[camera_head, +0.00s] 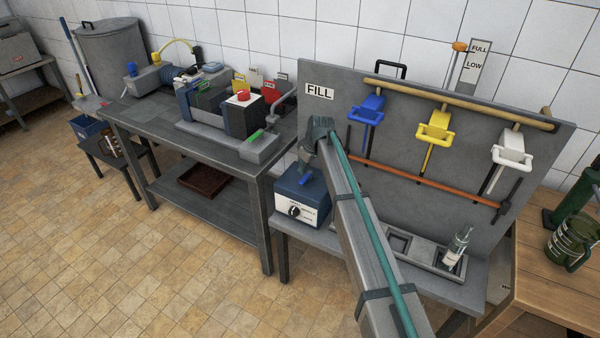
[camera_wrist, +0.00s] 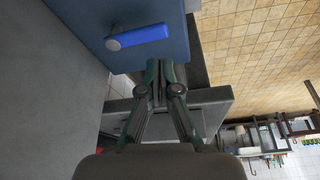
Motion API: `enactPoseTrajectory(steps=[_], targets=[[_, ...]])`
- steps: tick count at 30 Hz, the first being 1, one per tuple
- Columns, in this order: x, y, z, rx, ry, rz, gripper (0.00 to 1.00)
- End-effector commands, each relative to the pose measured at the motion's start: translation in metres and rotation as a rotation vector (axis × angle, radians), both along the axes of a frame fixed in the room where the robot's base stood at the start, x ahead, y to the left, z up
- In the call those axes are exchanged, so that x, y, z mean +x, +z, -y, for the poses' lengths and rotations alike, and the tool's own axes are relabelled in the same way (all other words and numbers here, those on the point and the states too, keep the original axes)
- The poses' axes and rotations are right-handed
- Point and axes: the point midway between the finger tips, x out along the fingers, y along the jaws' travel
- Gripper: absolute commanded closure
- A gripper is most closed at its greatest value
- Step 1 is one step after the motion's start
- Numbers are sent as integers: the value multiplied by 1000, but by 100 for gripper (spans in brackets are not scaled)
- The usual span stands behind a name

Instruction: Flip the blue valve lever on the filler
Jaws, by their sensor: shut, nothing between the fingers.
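A blue box-shaped unit (camera_head: 302,196) with a black knob on its front stands at the left end of the FILL panel's bench. A blue lever (camera_head: 306,179) sits on it. In the wrist view the lever (camera_wrist: 140,38) lies nearly sideways, with a round grey pivot at its left end, on the blue face (camera_wrist: 165,15). My gripper (camera_wrist: 160,68) is shut and empty, with its fingertips by the box's edge, below the lever in that view and apart from it. In the head view my arm partly hides the panel, and the fingertips are not clear.
A grey panel (camera_head: 420,85) marked FILL carries blue (camera_head: 368,109), yellow (camera_head: 436,127) and white (camera_head: 512,149) fittings and an orange bar (camera_head: 430,183). A small bottle (camera_head: 457,247) stands on the bench tray. A crowded grey table (camera_head: 165,135) is at left; open floor lies in front.

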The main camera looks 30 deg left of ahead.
Motion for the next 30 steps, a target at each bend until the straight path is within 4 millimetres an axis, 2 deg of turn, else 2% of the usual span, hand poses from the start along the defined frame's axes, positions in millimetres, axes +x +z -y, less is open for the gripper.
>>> enactPoseTrajectory(steps=[1,3,9,24,28,30], targets=[[0,13,3,2,-1,1,100],[1,24,6,3,-2,2,100],[2,41,10,3,-2,1,100],[2,42,10,4,-7,0,100],[3,42,10,10,-63,-14,100],[-2,42,17,12,-129,-21,100]])
